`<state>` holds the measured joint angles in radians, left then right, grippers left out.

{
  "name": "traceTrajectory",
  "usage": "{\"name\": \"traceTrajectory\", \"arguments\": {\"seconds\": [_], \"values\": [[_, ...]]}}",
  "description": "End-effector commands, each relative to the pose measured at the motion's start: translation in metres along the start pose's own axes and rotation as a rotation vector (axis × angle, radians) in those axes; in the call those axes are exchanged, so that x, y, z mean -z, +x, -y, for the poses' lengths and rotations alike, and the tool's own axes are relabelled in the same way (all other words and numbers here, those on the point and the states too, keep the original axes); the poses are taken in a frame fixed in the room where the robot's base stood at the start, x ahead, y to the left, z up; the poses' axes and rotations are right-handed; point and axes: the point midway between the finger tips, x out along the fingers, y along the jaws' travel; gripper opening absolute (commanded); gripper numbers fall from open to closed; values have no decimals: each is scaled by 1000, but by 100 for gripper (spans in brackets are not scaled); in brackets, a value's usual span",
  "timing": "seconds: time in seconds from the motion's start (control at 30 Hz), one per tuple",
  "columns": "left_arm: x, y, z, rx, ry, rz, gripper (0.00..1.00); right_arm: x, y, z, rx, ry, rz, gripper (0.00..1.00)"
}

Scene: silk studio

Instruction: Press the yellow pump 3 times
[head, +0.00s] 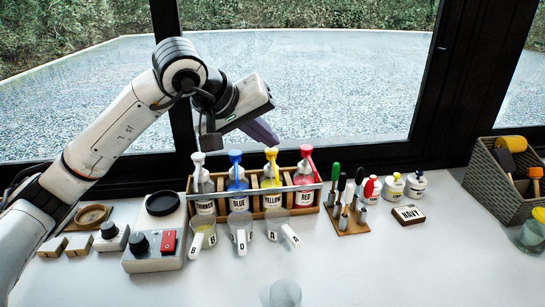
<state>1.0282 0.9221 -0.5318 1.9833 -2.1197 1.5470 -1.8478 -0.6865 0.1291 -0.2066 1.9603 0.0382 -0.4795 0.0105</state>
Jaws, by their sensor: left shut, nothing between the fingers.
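The yellow pump (271,154) tops a bottle of yellow liquid labelled YELLOW (271,199), third from the left in a wooden rack (250,218). A blue pump (235,158) stands to its left and a red pump (306,152) to its right, with a white pump (198,160) at the far left. My left gripper (264,134) is shut and empty. In the picture its purple fingers lie just above and left of the yellow pump head; I cannot tell whether they touch it. My right gripper is not in view.
Clear cups with labelled handles (240,228) stand before the rack. A scale with a red switch (169,242) is at left. A tool stand (346,220), small bottles (393,186) and a NAVY block (408,214) are at right. A grey basket (500,190) stands farther right. The front table is mostly clear.

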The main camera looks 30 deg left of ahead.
Motion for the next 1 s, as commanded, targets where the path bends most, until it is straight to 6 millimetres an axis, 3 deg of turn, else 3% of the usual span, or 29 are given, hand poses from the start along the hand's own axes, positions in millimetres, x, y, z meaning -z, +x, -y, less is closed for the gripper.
{"name": "traceTrajectory", "arguments": {"seconds": [1.0], "values": [[-8, 10, 7, 3, 1, 3, 0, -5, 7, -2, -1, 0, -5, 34]]}}
